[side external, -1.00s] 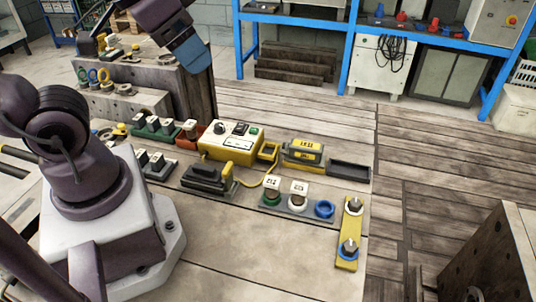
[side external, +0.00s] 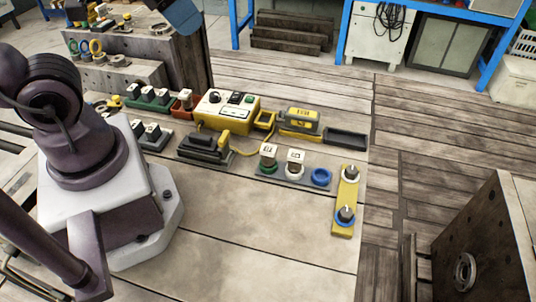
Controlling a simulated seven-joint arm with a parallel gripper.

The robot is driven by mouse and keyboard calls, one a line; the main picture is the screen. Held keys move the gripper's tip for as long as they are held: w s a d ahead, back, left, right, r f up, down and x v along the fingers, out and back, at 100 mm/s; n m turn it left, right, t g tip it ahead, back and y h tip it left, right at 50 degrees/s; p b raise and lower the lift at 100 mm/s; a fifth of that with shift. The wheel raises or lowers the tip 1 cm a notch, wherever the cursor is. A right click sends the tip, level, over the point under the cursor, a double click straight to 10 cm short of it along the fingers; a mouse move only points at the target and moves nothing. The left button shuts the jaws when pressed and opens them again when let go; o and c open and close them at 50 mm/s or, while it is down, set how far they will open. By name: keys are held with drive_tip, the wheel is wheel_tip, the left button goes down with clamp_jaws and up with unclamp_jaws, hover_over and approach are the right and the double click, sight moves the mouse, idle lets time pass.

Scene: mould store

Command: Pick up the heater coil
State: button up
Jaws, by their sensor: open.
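I cannot tell for certain which thing is the heater coil. Several coloured rings (side external: 85,47) in blue, green and yellow stand on a grey stepped block at the upper left. A dull metal ring (side external: 465,271) shows on the face of a dark block at the lower right. My gripper's fingers do not show, and nothing held is visible.
A yellow control box (side external: 226,112) stands mid-bench, with a yellow cable beside it. A grey strip with stamped pieces and a blue ring (side external: 320,178) lies in front. A yellow plate with two knobs (side external: 345,200) lies at the bench's right edge. The front bench is clear.

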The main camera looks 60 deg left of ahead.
drive_tip(key=w+d+f+g, duration=0.1)
drive_tip(key=w+f+g, duration=0.25)
drive_tip(key=f, duration=0.25)
drive_tip(key=n+g, duration=0.2)
drive_tip(key=n, duration=0.7)
hover_over(269, 148)
wheel_tip(269, 148, down, 14)
drive_tip(key=f, duration=0.7)
drive_tip(key=shift+w+a+f, duration=0.1)
drive_tip(key=shift+a+f, duration=0.05)
drive_tip(key=shift+a, duration=0.1)
drive_tip(key=shift+d+f, duration=0.15)
drive_tip(key=shift+f, duration=1.25)
drive_tip(key=shift+d+f, duration=0.1)
drive_tip(key=shift+f, duration=1.25)
drive_tip(key=c, duration=0.8)
